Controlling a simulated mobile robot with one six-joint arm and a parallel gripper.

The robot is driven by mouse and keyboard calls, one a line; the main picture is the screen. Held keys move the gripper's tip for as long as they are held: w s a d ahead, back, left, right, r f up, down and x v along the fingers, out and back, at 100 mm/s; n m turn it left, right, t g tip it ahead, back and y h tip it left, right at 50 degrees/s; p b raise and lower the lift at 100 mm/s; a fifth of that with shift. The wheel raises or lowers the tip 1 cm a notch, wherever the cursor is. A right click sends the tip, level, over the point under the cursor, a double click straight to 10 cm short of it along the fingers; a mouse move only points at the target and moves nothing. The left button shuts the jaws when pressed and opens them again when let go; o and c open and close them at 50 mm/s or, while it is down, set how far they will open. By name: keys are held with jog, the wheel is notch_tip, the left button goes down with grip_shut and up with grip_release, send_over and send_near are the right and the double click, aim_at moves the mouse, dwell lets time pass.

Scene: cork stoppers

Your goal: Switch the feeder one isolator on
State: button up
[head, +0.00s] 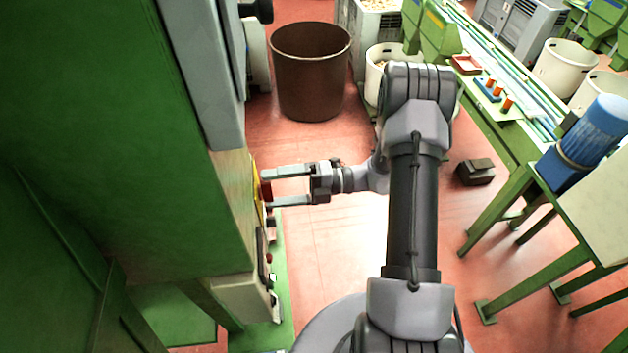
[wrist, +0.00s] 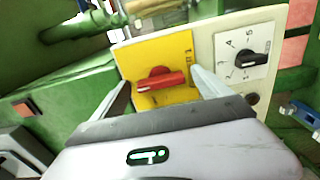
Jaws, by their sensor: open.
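The isolator is a red rotary handle (wrist: 160,81) on a yellow plate (wrist: 178,50), mounted on a pale panel. In the wrist view the handle lies nearly level across the plate, tilted slightly. Small markings beside it are too blurred to read. In the head view the red handle (head: 266,191) shows edge-on at the side of the green machine. My gripper (head: 270,188) is open, with its fingers pointing at the panel, one on each side of the handle. In the wrist view the fingers (wrist: 162,80) flank the handle, and I see no clear contact.
A black selector knob (wrist: 252,59) on a white dial sits right of the yellow plate. The green machine (head: 130,130) fills the left. A brown bin (head: 311,75) stands behind my gripper.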

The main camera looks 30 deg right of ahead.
jog(key=b+v, duration=0.2)
jog(key=v, duration=1.5)
